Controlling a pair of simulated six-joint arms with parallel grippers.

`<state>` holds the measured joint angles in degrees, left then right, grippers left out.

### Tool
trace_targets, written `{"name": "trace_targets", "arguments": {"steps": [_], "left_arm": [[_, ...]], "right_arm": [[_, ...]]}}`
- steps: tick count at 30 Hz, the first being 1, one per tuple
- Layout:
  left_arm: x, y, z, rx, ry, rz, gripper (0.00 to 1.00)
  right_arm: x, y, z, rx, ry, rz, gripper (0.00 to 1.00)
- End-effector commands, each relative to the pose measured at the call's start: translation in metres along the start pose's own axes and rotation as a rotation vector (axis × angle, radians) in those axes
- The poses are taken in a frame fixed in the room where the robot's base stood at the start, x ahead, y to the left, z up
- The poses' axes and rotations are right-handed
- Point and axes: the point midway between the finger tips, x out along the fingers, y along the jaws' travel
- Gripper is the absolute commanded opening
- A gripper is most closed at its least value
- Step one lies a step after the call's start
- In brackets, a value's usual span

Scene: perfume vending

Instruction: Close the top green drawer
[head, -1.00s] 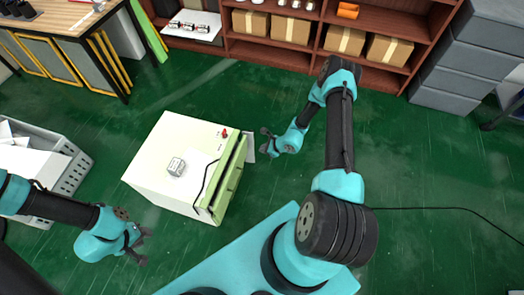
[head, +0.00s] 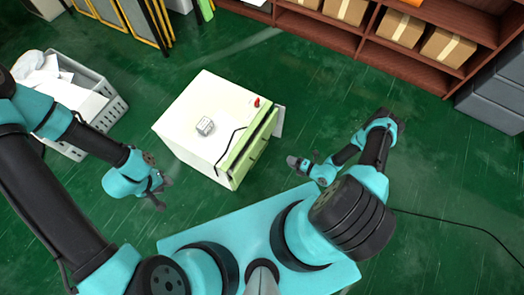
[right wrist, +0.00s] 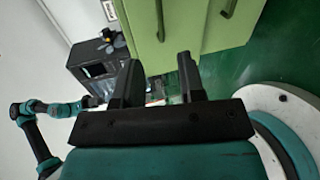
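The white cabinet (head: 200,115) stands on the green floor, with its green drawer front (head: 250,148) facing lower right. In the right wrist view, the green drawers (right wrist: 165,30) with bar handles fill the upper middle. How far the top drawer stands out is hard to tell from above. My right gripper (head: 304,162) is right of the drawer front, apart from it; its two fingers are spread and empty in the right wrist view (right wrist: 157,80). My left gripper (head: 161,190) hangs left of the cabinet's front corner, its fingers apart and empty.
A small grey-white box (head: 205,126), a red knob (head: 257,102) and a black cable are on the cabinet top. A pale panel (head: 278,122) juts out at its right side. A grey crate (head: 113,106) stands left. Brown shelves (head: 400,62) stand behind.

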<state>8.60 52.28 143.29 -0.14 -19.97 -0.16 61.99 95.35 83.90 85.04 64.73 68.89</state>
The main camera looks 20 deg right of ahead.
Motion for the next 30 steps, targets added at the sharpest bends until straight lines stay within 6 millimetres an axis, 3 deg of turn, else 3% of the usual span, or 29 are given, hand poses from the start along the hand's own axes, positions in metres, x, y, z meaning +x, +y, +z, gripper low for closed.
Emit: {"name": "trace_targets", "arguments": {"steps": [4,17,23,30], "left_arm": [[0.0,0.0,0.0,0.0,0.0,0.0,0.36],[0.0,0.0,0.0,0.0,0.0,0.0,0.36],[0.0,0.0,0.0,0.0,0.0,0.0,0.36],[0.0,0.0,0.0,0.0,0.0,0.0,0.36]], "right_arm": [[-0.003,-0.003,-0.008,0.079,-0.008,0.03,0.36],[0.002,-0.002,-0.008,0.081,-0.006,0.031,0.36],[0.022,-0.002,-0.009,0.08,-0.003,0.032,0.36],[0.062,0.0,-0.009,0.079,-0.003,0.031,0.36]]}}
